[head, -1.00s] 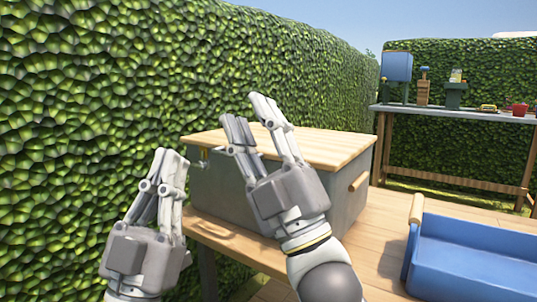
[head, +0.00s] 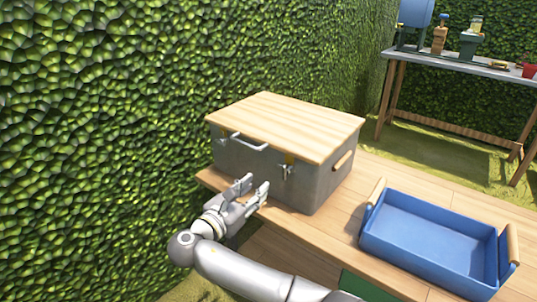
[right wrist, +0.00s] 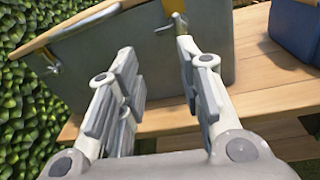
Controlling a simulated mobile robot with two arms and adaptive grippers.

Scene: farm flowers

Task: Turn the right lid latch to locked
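The grey box (head: 318,190) with a pale wooden lid (head: 285,120) stands on the wooden bench; the lid is down. Its right latch (head: 287,170) is a small metal lever under a brass plate at the front right; it also shows at the top of the right wrist view (right wrist: 172,24). I cannot tell from its angle whether it is locked. A left latch (right wrist: 52,66) shows in the right wrist view. My right gripper (head: 256,189) is in front of the box, below and left of the right latch. Its fingers are apart and empty. My left gripper is out of the head view.
A blue tray (head: 425,265) with wooden handles sits on the bench right of the box. A hedge (head: 120,120) rises behind and to the left. A farther table (head: 460,73) with several items stands at the back right.

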